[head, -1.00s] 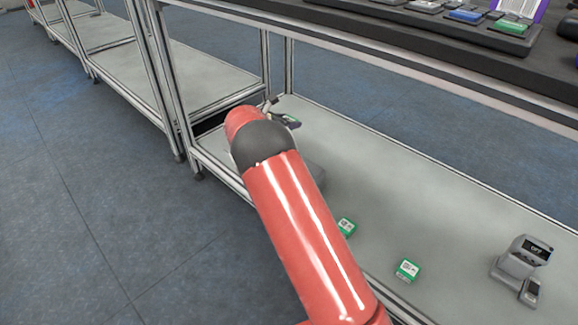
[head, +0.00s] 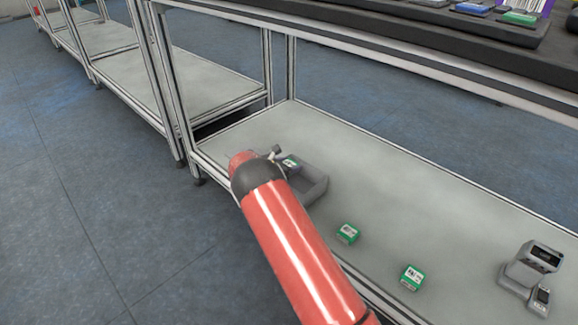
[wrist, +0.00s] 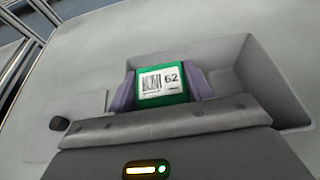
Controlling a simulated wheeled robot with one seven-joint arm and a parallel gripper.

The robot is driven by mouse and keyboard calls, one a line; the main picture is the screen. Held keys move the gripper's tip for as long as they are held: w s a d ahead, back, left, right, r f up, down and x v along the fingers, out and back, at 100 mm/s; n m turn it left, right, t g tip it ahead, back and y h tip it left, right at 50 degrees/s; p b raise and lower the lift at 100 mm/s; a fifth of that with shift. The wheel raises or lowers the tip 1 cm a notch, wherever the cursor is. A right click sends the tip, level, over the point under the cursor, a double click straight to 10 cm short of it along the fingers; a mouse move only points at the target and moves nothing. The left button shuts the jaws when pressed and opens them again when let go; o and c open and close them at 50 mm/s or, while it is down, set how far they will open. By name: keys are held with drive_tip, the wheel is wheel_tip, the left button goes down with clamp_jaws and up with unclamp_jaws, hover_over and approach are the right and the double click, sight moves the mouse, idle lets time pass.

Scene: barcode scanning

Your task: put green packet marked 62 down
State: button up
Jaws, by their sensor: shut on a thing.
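The green packet marked 62 (wrist: 164,98) has a white barcode label facing the wrist camera. My gripper (wrist: 164,86) is shut on it, with purple fingers on its left and right sides. In the wrist view the packet is in front of a grey tray (wrist: 284,113); how high it is above the tray floor I cannot tell. In the head view the packet (head: 291,161) shows small and green at the end of my red arm, over the left part of the tray (head: 319,188). My arm hides part of the tray there.
Two green packets lie on the grey shelf, one near the tray (head: 347,233) and one further right (head: 411,278). A grey scanner device (head: 530,277) stands at the right. The back of the shelf (head: 430,210) is clear. A metal post (head: 170,90) stands at the left.

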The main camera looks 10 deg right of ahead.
drive_tip(key=shift+f+b, duration=0.5)
drive_tip(key=o, duration=0.8)
